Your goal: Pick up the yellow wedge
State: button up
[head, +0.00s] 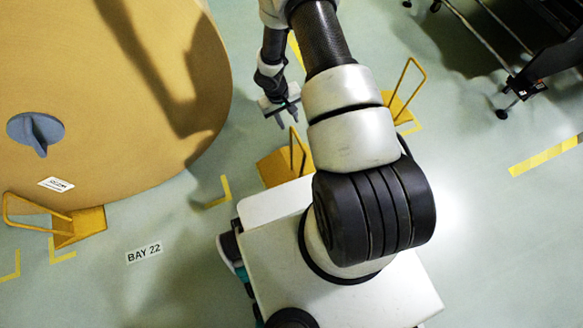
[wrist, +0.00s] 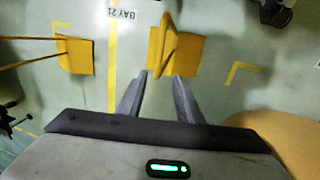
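Yellow wedges with loop handles stand on the floor. In the head view one (head: 272,169) is near the middle, partly hidden by my arm; another (head: 397,108) is right of my arm, and a third (head: 78,228) is at the lower left against the roll. My gripper (head: 286,119) is above the floor, above the middle wedge in the picture. In the wrist view my gripper (wrist: 162,78) is open and empty, with a gap between its fingers. A wedge (wrist: 187,54) with an upright handle lies just beyond the fingertips, and another (wrist: 76,55) is at the left.
A large kraft roll (head: 120,100) with a grey core plug (head: 22,128) fills the upper left. Its edge (wrist: 285,135) shows at the right in the wrist view. A dark wheeled rack (head: 535,75) stands at the upper right. Floor with yellow tape is clear at the right.

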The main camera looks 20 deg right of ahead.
aim_at(294, 131)
jog(key=f, duration=0.3)
jog(key=shift+d+f, duration=0.3)
jog(key=shift+d, duration=0.1)
jog(key=shift+s+d+f+b, duration=0.15)
jog(key=shift+d+f+b, duration=0.15)
jog(key=shift+f, duration=0.55)
jog(key=shift+s+d+f+b, duration=0.15)
jog(key=shift+f+b, duration=0.2)
jog(key=shift+f, duration=0.5)
jog(key=shift+s+d+f+b, duration=0.1)
jog(key=shift+d+f+b, duration=0.2)
jog(key=shift+f, duration=0.55)
grip_shut()
jog(key=shift+r, duration=0.1)
